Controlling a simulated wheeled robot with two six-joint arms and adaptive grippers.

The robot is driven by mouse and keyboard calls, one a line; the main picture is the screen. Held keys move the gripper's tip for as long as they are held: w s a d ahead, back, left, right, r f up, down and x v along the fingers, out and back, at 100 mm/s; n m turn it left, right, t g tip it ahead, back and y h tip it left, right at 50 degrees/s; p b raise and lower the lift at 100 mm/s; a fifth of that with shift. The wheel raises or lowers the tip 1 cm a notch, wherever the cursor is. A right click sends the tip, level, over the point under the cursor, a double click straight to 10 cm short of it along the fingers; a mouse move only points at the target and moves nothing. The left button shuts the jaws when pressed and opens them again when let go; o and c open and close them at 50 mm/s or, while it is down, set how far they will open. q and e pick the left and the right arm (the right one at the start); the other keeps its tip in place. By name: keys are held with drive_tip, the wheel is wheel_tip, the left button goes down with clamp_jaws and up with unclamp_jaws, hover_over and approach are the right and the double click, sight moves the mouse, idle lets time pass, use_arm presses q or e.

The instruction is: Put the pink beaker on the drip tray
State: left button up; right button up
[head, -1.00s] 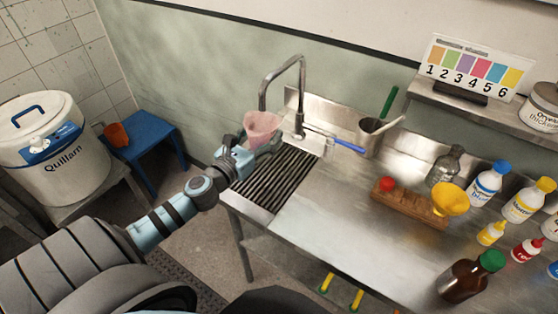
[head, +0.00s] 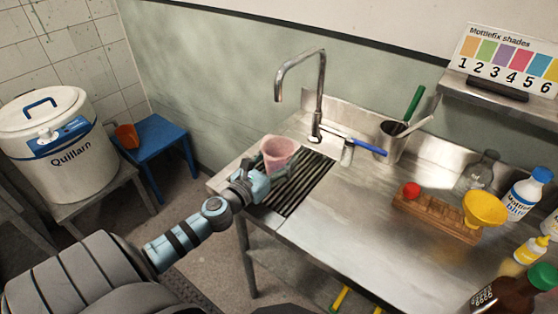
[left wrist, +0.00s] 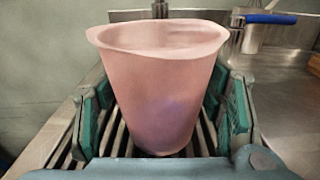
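The pink beaker (head: 278,153) is upright over the left part of the dark-slatted drip tray (head: 309,182), at the left end of the steel counter. In the left wrist view the beaker (left wrist: 160,90) fills the middle, with slats behind and below it. Whether the beaker's base touches the slats is hard to tell. My right gripper is not in view.
The tap (head: 318,100) rises behind the tray, with a blue-handled tool (head: 368,148) nearby. A steel pot (head: 392,142), wooden rack (head: 435,214), yellow funnel (head: 485,208) and bottles stand to the right. The counter between tray and rack is clear.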

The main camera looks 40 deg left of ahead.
sight(270, 168)
use_arm(q)
drive_tip(key=o, duration=0.5)
drive_tip(key=shift+c, duration=0.2)
drive_tip(key=shift+r+p, duration=0.2)
drive_tip(key=shift+p, duration=0.1)
drive_tip(key=shift+s+f+b, duration=0.15)
drive_tip(key=shift+s+b, duration=0.15)
drive_tip(key=shift+b, duration=0.1)
drive_tip(key=s, duration=0.1)
drive_tip(key=s+b, duration=0.2)
drive_tip(key=shift+s+d+f, duration=0.1)
drive_tip(key=shift+s+f, duration=0.2)
drive_tip(key=shift+s, duration=0.05)
drive_tip(key=s, duration=0.5)
drive_tip(key=s+r, duration=0.1)
drive_tip(key=s, duration=0.1)
drive_tip(key=shift+s+d, duration=0.1)
drive_tip(key=shift+s, duration=0.25)
